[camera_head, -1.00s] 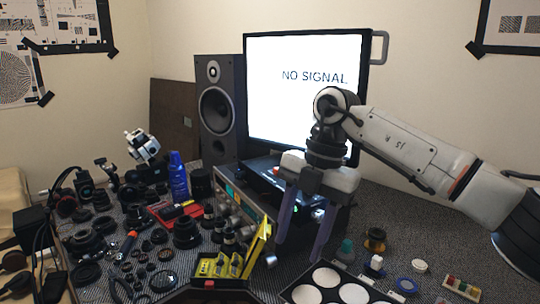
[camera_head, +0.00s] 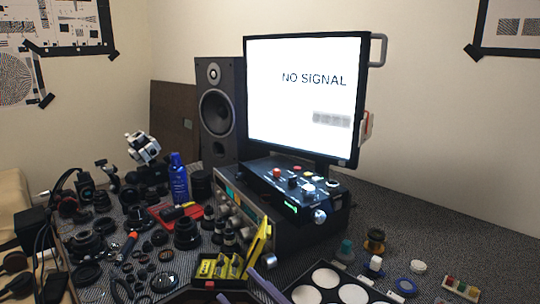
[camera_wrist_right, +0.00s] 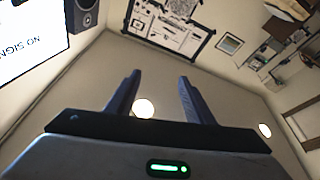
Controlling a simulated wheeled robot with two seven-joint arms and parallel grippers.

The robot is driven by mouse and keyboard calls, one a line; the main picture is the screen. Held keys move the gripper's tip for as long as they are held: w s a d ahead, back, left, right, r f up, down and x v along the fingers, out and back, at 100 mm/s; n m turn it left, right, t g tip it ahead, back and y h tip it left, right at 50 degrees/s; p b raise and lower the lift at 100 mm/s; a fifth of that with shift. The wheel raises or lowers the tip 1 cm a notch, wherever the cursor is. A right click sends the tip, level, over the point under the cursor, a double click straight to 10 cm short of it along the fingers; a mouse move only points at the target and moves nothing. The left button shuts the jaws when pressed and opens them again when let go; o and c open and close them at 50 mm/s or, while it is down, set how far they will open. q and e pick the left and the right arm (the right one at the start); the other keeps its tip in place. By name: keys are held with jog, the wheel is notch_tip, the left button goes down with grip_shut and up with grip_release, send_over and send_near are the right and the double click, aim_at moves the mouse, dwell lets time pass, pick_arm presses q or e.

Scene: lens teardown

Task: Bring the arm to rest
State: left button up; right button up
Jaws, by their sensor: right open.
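My right gripper (camera_wrist_right: 159,78) is open and empty in the right wrist view. Its two fingers stand apart, with only the wall and ceiling behind them. My left gripper is in neither view.
The monitor (camera_head: 300,115) reads NO SIGNAL behind a black control box (camera_head: 290,190). A speaker (camera_head: 220,110) stands left of it. Lens parts crowd the left of the table. A yellow case (camera_head: 225,266) and a tray of white discs (camera_head: 335,280) lie in front. The table's right side is clearer.

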jog(key=s+d+f+m+t+h, duration=0.2)
jog(key=d+f+m+h, duration=0.55)
jog(key=f, duration=0.35)
jog(key=s+d+f+m+g+h, duration=0.1)
jog(key=s+d+f+g+h, duration=0.2)
jog(key=s+d+f, duration=0.4)
jog(key=s+d+f+m+g+h, duration=0.2)
jog(key=s+d+f+g, duration=0.3)
jog(key=s+f, duration=0.8)
jog(key=shift+s+d+f+h, duration=0.3)
jog(key=shift+d+h, duration=0.45)
jog(key=shift+d, duration=0.25)
jog(key=shift+r+m, duration=0.1)
jog(key=shift+m, duration=0.15)
